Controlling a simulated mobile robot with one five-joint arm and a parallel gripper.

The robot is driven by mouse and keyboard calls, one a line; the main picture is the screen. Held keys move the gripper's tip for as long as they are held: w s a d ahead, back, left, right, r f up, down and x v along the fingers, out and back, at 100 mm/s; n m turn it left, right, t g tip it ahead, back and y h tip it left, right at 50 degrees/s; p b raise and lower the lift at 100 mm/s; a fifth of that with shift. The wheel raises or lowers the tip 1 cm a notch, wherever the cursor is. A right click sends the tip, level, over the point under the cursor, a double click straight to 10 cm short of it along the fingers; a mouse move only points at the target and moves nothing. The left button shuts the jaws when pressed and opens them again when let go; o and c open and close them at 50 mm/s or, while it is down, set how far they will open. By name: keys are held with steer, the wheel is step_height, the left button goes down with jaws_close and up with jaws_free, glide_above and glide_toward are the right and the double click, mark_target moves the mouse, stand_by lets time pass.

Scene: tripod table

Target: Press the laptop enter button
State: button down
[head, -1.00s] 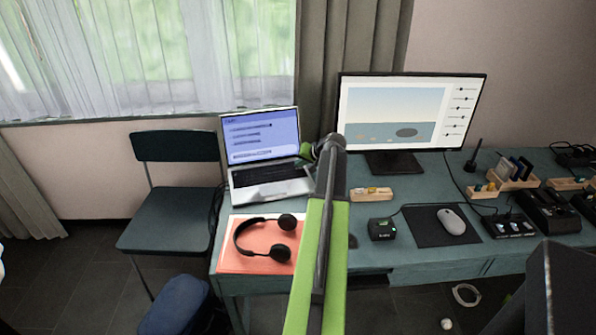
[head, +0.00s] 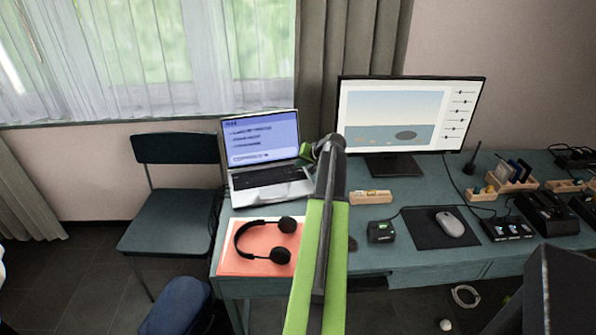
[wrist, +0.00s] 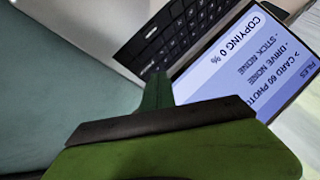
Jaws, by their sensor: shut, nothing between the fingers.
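The open silver laptop (head: 285,190) stands at the left end of the desk, with a black keyboard (head: 265,177) and a lit blue screen (head: 260,137). In the wrist view its keyboard (wrist: 165,35) is partly out of frame, and the screen (wrist: 240,60) reads "COPYING 0 %" and "CARD 60 PHOTO". My gripper (head: 306,151) is shut and empty, by the laptop's right side. In the wrist view the green fingertip (wrist: 156,90) shows just off the keyboard's edge. I cannot tell if it touches the laptop. The enter key cannot be singled out.
Black headphones (head: 265,252) lie on a red folder (head: 232,262) in front of the laptop. A monitor (head: 410,115) stands to its right. A wooden holder (head: 371,196), a small black box (head: 381,231) and a mouse (head: 451,222) are right of my arm. A chair (head: 175,225) stands at left.

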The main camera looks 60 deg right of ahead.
step_height(320, 180, up, 5)
steer(key=p, duration=0.5)
steer(key=shift+r, duration=0.1)
stand_by(0.7)
